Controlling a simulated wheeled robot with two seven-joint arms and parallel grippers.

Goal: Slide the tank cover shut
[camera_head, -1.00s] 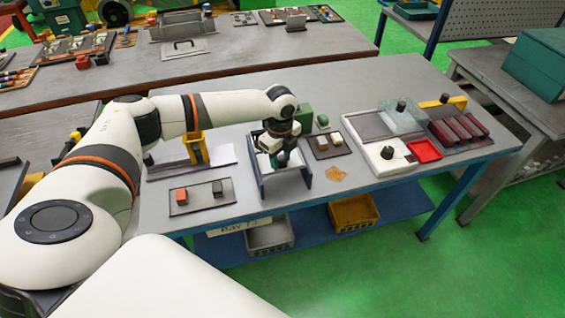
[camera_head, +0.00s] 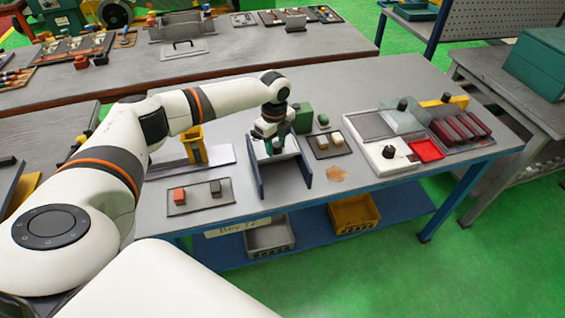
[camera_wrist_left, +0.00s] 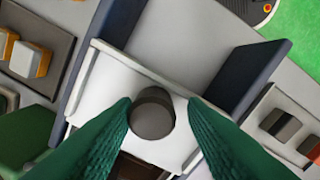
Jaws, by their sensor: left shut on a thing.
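A white plate stands between two dark blue side walls (camera_head: 256,180) near the front of the bench. It also shows in the wrist view (camera_wrist_left: 109,88), with a dark round knob (camera_wrist_left: 153,112) on it. My left gripper (camera_head: 274,146) is above the far part of this walled piece. At the right, a see-through cover (camera_head: 403,119) with a dark knob lies at the back of a white unit (camera_head: 372,155). I cannot tell from the pictures which one is the tank cover.
A small tray with pale blocks (camera_head: 329,144) is just right of the blue walls. A green block (camera_head: 303,117) stands behind it. A dark tray (camera_head: 201,198) and a yellow stand (camera_head: 194,143) are to the left. The bench's front edge is close.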

